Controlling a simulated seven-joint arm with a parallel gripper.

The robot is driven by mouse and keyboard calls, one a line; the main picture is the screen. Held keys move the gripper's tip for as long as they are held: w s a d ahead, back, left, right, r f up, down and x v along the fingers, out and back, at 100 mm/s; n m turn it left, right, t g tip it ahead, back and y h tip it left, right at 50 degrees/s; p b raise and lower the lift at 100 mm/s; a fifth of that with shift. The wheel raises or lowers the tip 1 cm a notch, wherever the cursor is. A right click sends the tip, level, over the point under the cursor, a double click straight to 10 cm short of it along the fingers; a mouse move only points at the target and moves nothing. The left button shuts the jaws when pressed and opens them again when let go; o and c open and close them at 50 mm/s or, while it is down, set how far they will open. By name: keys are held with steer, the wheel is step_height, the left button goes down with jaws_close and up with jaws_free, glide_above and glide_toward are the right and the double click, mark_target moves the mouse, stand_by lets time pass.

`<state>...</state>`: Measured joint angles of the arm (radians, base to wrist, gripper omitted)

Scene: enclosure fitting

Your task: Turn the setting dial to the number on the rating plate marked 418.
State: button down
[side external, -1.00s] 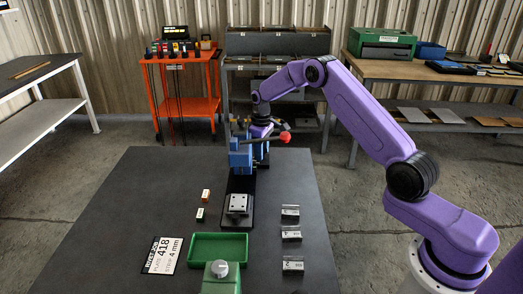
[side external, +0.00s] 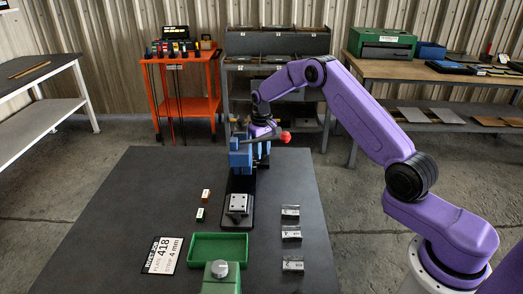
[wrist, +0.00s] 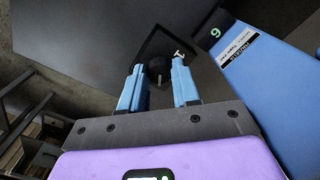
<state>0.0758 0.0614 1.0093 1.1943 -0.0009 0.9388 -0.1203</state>
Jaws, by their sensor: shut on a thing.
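The rating plate (side external: 163,255) lies flat at the table's left front and reads "PLATE 418" and "STRIP 4 mm". The blue machine (side external: 240,158) stands at the back of the table, with a red-knobbed lever (side external: 285,137). In the wrist view, the setting dial (wrist: 157,70) is a small dark knob on a dark pointed plate, with a "1" mark beside it. My gripper (wrist: 158,78) has its two blue fingers on either side of this knob, shut on it. The side view hides the dial; my gripper (side external: 262,133) is at the machine's top there.
A blue panel (wrist: 240,60) with a digit, 6 or 9, and a label is close to my fingers. A metal block (side external: 238,204), green tray (side external: 218,262), green unit with grey knob (side external: 220,269), small blocks (side external: 206,194) and metal pieces (side external: 291,234) sit on the table.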

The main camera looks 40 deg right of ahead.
steer(key=c, duration=0.8)
jaws_free()
step_height(320, 180, up, 18)
steer(key=shift+f, duration=0.25)
steer(key=shift+a, duration=0.1)
